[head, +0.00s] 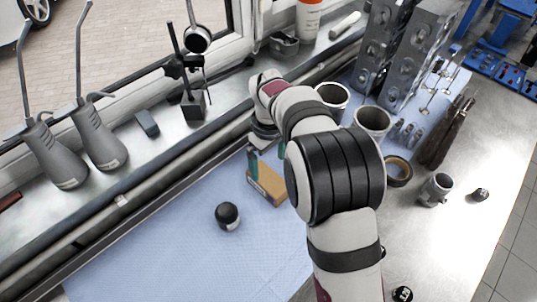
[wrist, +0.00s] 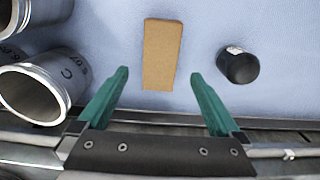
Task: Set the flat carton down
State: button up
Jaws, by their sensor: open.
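The flat carton (head: 268,182) is a brown box lying on the blue mat, partly hidden behind my arm in the head view. In the wrist view the carton (wrist: 162,50) shows its plain brown top and lies flat, with its near end between and beyond my fingertips. My gripper (wrist: 159,76) is open, its two green fingers spread wide with a clear gap on each side of the carton.
A black-capped round container (head: 228,216) stands on the blue mat (head: 170,255) near the carton; it also shows in the wrist view (wrist: 238,65). Metal cylinders (wrist: 35,92) stand at the left of the wrist view. A rail and window sill (head: 160,165) run along the mat's edge.

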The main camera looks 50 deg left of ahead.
aim_at(268, 178)
jog(key=w+d+r+m, duration=0.1)
jog(key=d+r+m, duration=0.5)
jog(key=d, duration=0.6)
jog(key=w+d+r+m, duration=0.1)
jog(key=d+r+m, duration=0.4)
jog(key=d+r, duration=0.45)
jog(key=s+d+f+m+y, duration=0.1)
jog(key=s+d+f+m, duration=0.3)
jog(key=s+d+m, duration=0.8)
jog(key=s+d, duration=0.3)
jog(key=d, duration=0.1)
jog(key=shift+s+d+m+y, duration=0.15)
jog(key=shift+s+m+y, duration=0.15)
jog(key=shift+y, duration=0.1)
